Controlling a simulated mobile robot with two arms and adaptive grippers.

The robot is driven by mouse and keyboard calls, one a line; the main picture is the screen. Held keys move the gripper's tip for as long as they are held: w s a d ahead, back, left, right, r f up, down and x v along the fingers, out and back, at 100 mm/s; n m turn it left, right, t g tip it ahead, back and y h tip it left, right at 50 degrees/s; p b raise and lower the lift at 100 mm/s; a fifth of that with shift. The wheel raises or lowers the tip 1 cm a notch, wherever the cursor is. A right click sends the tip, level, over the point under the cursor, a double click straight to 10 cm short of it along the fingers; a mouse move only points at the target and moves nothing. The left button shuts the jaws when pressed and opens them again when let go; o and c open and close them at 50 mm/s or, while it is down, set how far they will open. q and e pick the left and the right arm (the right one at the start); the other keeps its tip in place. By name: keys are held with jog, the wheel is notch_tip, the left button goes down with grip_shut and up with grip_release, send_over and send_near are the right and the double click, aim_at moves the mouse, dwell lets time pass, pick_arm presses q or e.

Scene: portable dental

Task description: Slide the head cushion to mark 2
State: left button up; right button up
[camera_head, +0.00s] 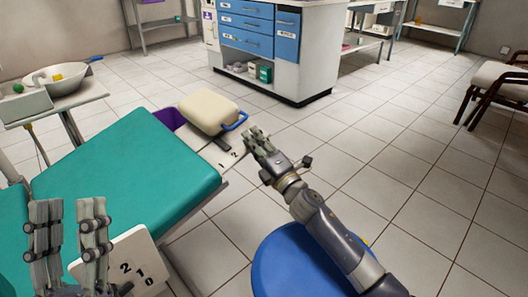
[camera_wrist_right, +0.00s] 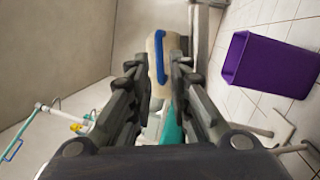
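The cream head cushion (camera_head: 208,110) sits at the far end of the green dental chair (camera_head: 130,165), with a blue handle (camera_head: 236,122) on its near right side. A pale strip (camera_head: 228,158) with a "2" and another, unclear mark runs from the cushion toward my right gripper. My right gripper (camera_head: 257,142) is open and empty, short of the handle. In the right wrist view the cushion (camera_wrist_right: 152,44) and its handle (camera_wrist_right: 159,65) show between the parted fingers. My left gripper (camera_head: 69,215) is open and empty over the chair's near end.
A purple bin (camera_head: 170,119) stands behind the chair. A blue round stool seat (camera_head: 300,268) lies below my right arm. A white numbered card (camera_head: 130,262) is beside my left gripper. A basin (camera_head: 60,80) stands at left, a blue-drawer cabinet (camera_head: 245,32) behind.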

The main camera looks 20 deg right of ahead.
jog(key=shift+v, duration=2.7)
